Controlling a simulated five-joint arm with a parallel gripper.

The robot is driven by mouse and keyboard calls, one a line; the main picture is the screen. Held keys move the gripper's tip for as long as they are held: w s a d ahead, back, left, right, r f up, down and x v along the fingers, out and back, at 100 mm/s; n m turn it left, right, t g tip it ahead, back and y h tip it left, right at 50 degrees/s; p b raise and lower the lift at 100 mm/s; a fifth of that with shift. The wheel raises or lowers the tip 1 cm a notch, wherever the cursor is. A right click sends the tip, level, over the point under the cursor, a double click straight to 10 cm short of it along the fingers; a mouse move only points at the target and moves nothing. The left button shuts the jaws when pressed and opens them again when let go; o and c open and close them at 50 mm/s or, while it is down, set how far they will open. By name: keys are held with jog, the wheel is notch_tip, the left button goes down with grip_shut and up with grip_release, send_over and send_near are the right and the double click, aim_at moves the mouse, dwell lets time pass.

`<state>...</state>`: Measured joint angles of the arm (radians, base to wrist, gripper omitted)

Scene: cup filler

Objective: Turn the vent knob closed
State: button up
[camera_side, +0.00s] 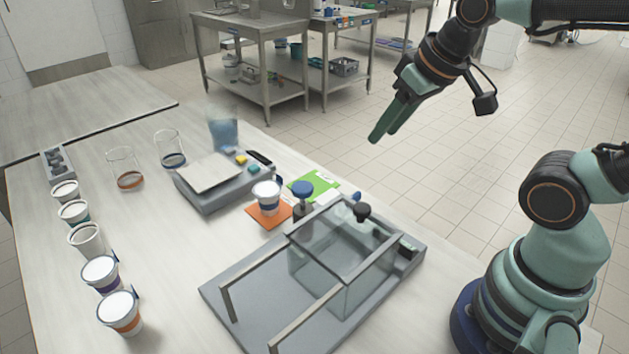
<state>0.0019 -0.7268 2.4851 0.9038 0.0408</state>
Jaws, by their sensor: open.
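A clear box-like tank (345,262) stands in a grey tray (232,277) with metal rails over it. A black knob (362,211) sits at the tank's back edge, and a small blue knob (356,196) shows just behind it. A larger blue-topped knob or stopper (302,189) stands on a dark body left of the tank. I cannot tell which of these is the vent knob, or how it is turned. My gripper (379,138) is open and empty. It hangs in the air above and behind the tank, apart from all the knobs.
Several lidded cups (118,310) line the left side of the table. A scale (208,175), two glass beakers (124,170) and a blue-tinted container (222,130) stand behind. A white cup (266,196) rests on an orange mat (268,221). The table's centre left is clear.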

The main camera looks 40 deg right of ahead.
jog(key=m, duration=0.1)
jog(key=m+g, duration=0.5)
jog(key=m, duration=1.1)
send_over(354, 195)
notch_tip(354, 195, down, 8)
jog(key=shift+m, duration=0.3)
notch_tip(354, 195, down, 12)
jog(key=shift+r, duration=0.1)
grip_shut()
